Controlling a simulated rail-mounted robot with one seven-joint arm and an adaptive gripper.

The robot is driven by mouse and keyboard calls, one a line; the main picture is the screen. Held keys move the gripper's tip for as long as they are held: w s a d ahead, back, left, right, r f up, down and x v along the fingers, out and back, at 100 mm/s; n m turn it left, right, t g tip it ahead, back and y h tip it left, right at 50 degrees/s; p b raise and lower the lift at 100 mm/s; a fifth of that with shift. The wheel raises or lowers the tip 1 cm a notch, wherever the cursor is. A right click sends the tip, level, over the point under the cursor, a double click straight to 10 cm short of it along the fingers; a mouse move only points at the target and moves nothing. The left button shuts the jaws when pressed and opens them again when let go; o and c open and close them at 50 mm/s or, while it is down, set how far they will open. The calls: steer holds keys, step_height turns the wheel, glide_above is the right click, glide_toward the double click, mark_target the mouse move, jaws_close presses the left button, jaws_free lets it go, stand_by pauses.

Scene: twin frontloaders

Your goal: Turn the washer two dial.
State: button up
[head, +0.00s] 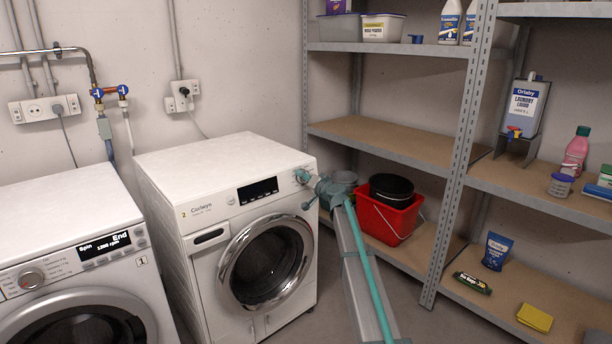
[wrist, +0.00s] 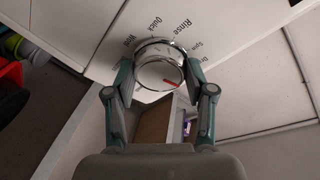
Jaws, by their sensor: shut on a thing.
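Washer two (head: 205,180) is the white front-loader marked 2, on the right of the pair. Its round door (head: 266,262) is closed and its display (head: 257,190) is dark. My gripper (head: 303,177) is at the right end of its control panel and mostly hides the dial in the head view. In the wrist view the chrome dial (wrist: 158,66) sits between my two fingers, which are shut on its sides. A red mark on the dial points to the lower right in that view. The printed words Quick and Rinse show around it.
Washer one (head: 60,225) stands to the left, its display reading Spin and End. A red bucket (head: 388,218) with a black pot inside is on the low shelf at right, behind my arm. A metal shelf post (head: 460,150) stands farther right.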

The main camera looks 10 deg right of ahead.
steer(key=shift+r+m+p, duration=0.1)
steer(key=shift+m+p, duration=0.6)
steer(key=shift+m, duration=0.1)
steer(key=o, duration=1.2)
steer(key=shift+c, duration=0.2)
steer(key=v, duration=1.2)
steer(key=shift+a+r, duration=0.1)
steer(key=shift+r, duration=0.05)
